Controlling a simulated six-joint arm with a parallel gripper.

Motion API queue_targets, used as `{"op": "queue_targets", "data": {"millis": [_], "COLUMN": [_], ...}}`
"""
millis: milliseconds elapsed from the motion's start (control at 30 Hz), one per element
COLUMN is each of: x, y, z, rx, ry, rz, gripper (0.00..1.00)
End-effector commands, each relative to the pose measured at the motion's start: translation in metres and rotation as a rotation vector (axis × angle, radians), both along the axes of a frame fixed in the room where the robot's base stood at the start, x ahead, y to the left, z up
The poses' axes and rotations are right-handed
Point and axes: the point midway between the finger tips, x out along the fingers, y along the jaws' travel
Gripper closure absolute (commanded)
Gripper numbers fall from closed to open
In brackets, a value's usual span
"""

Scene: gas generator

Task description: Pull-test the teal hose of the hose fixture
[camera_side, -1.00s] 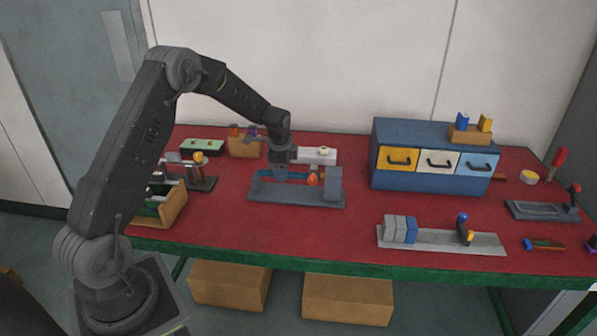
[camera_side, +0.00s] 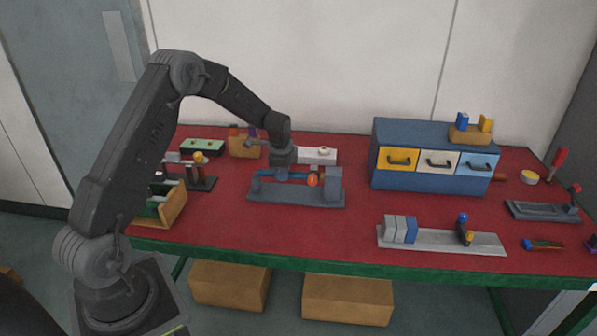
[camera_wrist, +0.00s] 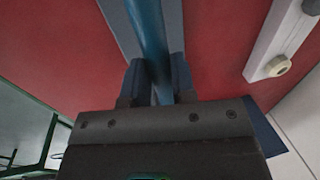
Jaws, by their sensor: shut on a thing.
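The hose fixture (camera_side: 297,195) is a grey base on the table with an upright block at its right end. The teal hose (camera_side: 298,175) runs lengthwise above the base toward an orange-red part (camera_side: 313,180) by that block. My gripper (camera_side: 282,173) points down over the fixture, around the middle of the hose. In the wrist view, the hose (camera_wrist: 150,35) passes between the two fingers of my gripper (camera_wrist: 156,78), which are shut on it. The fixture's grey base (camera_wrist: 117,20) shows behind the hose. The exact finger contact is partly hidden in the side view.
A white bar with a round knob (camera_side: 322,154) lies close behind the fixture. A blue drawer cabinet (camera_side: 430,184) stands to the right, and a grey plate with blocks (camera_side: 440,240) lies in front of it. Racks crowd the left. Red table is clear in front of the fixture.

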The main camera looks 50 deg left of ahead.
Motion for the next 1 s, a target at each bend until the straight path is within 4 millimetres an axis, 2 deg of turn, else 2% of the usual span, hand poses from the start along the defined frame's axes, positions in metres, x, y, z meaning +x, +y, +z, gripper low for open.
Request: {"op": "queue_targets", "data": {"millis": [100,1000], "x": [0.0001,-0.0018], "y": [0.0000,0.0021], "z": [0.0002,0.0004], "rx": [0.000,0.001], "ry": [0.000,0.002], "rz": [0.000,0.001], "gripper": [1.00,1.00]}}
